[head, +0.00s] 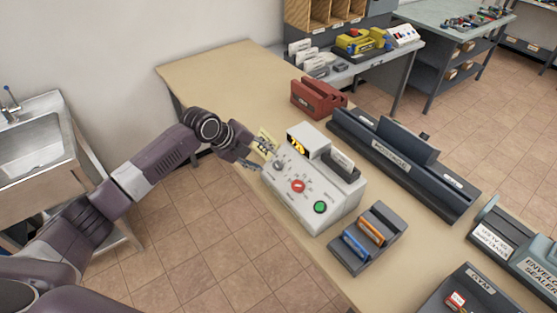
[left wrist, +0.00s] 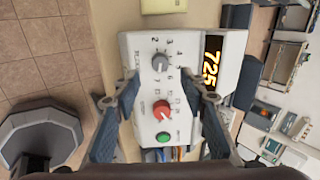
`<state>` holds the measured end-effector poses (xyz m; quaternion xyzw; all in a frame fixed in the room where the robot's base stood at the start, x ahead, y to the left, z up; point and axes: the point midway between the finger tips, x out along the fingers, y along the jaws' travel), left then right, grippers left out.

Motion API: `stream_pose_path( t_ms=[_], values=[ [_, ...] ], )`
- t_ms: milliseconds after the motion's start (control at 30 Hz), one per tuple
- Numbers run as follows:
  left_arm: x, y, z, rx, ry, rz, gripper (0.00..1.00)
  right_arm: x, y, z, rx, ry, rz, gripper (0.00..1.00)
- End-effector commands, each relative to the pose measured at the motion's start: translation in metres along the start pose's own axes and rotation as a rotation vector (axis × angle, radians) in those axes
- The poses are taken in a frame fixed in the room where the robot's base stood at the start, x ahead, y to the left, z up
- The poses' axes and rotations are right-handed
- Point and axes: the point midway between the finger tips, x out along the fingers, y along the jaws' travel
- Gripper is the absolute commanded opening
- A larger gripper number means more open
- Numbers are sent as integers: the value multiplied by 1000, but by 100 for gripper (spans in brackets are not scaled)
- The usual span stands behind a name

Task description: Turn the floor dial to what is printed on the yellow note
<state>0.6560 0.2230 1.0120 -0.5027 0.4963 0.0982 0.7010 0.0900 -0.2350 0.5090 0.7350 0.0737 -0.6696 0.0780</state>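A pale control box (head: 318,215) stands on the table. It has a grey knob (head: 280,165), a red knob (head: 298,186) and a green button (head: 320,207). In the left wrist view a grey knob (left wrist: 160,62) is ringed by digits, with the red knob (left wrist: 162,110) nearer me; the small labels are too blurred to tell which is the floor dial. My left gripper (head: 258,157) is open and empty at the box's left edge. My right gripper is out of view.
A red device (head: 316,99) stands behind the box and a long dark machine (head: 400,165) to its right. A grey holder (head: 367,240) with blue and orange items lies in front. The table's far left (head: 215,75) is clear. A sink (head: 35,140) stands left.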

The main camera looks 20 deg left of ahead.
Motion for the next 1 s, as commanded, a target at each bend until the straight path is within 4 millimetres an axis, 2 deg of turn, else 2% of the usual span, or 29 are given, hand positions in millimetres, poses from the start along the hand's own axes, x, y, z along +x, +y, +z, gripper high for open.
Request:
stream_pose_path(
  t_ms=[300,500,867,1000],
  values=[
    [46,-1,-1,-6,1,0,40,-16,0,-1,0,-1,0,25],
    [63,-1,0,-6,0,-2,40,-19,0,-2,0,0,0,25],
    [69,0,0,-4,-2,-2,40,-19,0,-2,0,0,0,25],
    [68,0,0,-4,-2,-2,27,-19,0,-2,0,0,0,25]
  ],
)
